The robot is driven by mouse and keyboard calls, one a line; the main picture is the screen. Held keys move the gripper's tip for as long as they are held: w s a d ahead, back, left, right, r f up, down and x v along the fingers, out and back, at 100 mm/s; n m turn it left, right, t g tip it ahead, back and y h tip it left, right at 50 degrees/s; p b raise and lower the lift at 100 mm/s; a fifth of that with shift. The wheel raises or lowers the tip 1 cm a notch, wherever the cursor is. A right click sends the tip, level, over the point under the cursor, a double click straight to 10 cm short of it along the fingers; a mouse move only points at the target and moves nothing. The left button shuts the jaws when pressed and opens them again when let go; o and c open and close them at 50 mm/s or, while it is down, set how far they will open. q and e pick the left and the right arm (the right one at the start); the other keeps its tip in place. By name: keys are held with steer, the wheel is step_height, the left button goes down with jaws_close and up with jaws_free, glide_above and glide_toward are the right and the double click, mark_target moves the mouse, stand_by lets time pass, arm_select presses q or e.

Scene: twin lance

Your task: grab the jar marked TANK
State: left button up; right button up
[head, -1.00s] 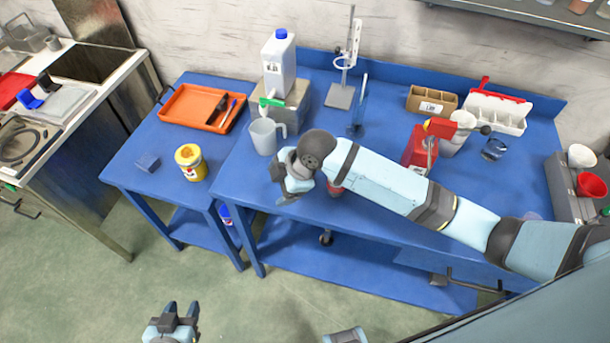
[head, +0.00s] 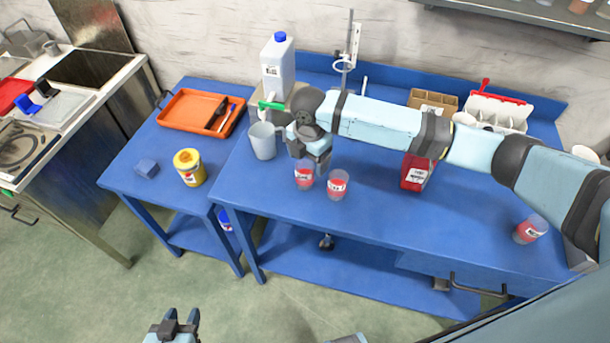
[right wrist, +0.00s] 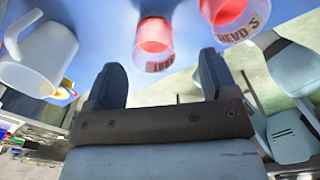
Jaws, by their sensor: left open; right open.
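Two clear jars with red contents stand side by side on the blue bench: a left jar (head: 304,175) and a right jar (head: 337,185). A third such jar (head: 530,230) stands far right near the front edge. I cannot read TANK on any label. In the right wrist view the nearer jar (right wrist: 155,36) reads something like "LUB", and another jar (right wrist: 228,12) something like "REVO S". My right gripper (head: 322,164) is open and empty just above and behind the left pair; its fingers (right wrist: 162,80) point toward the nearer jar, apart from it. My left gripper (head: 181,314) is open, low over the floor.
A grey jug (head: 262,141) stands just left of my right gripper. A red can (head: 415,172) is partly behind my right arm. The front middle bench is clear.

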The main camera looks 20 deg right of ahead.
mark_target(305, 176)
steer(key=shift+w+a+f+p, duration=0.1)
steer(key=shift+a+f+p, duration=0.05)
steer(key=shift+f, duration=0.85)
steer(key=shift+w+a+f+p, duration=0.1)
steer(key=shift+f, duration=0.95)
steer(key=shift+w+a+f+p, duration=0.1)
steer(key=shift+a+f+p, duration=0.05)
steer(key=shift+f, duration=0.85)
steer(key=c, duration=1)
